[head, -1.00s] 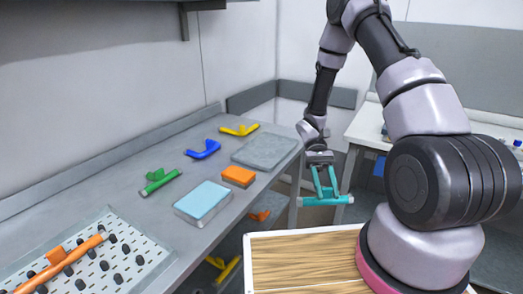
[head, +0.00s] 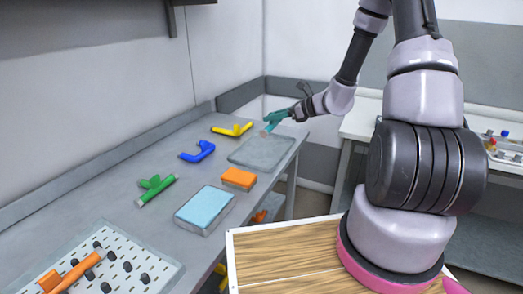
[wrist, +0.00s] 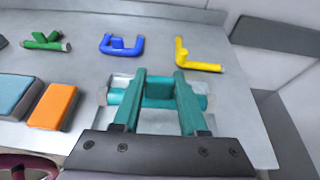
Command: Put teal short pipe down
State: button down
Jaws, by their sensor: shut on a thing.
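My gripper (head: 279,115) is shut on the teal short pipe (head: 268,127) at the far right end of the grey bench (head: 110,232). In the wrist view the teal short pipe (wrist: 200,102) lies crosswise between my teal fingers (wrist: 160,90). The pipe is over a flat grey tray (head: 260,152), which is mostly hidden behind my gripper in the wrist view. I cannot tell whether the pipe touches the tray.
A yellow pipe (head: 232,129), a blue pipe (head: 198,152) and a green pipe (head: 156,188) lie along the bench. An orange block (head: 239,178) and a light blue box (head: 205,209) are nearer. A pegged white board (head: 150,272) holds an orange pipe (head: 72,275).

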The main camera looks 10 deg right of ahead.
aim_at(276, 128)
jog(key=f, duration=0.5)
jog(key=shift+w+d+f, duration=0.1)
jog(key=shift+w+d, duration=0.05)
jog(key=shift+w, duration=0.05)
jog(key=shift+f, duration=2.3)
jog(key=shift+f, duration=0.1)
jog(key=shift+c, duration=2.2)
grip_release()
